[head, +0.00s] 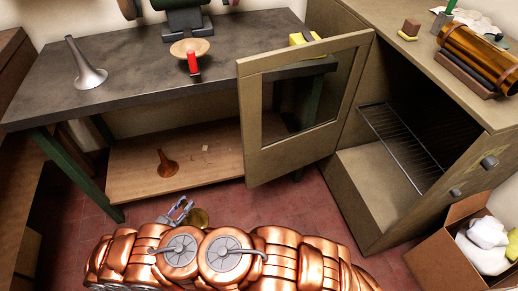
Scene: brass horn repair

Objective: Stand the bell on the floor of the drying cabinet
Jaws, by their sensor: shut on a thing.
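My gripper (180,211) is low, over the tiled floor in front of the bench, partly hidden behind my copper-coloured arm. It is shut on a dull brass round thing (198,218), perhaps a bell; its shape is mostly hidden. The drying cabinet (350,130) stands at the right. Its framed glass door (252,110) is swung open toward the bench. The cabinet floor (378,183) looks bare where I see it, below a wire rack (408,140).
The dark workbench (130,75) holds a wooden bowl-like piece (190,47) and a red-handled tool (194,65). A cardboard box (450,250) with white cloths stands by the cabinet's front right. Red floor tiles (300,200) are clear before the door.

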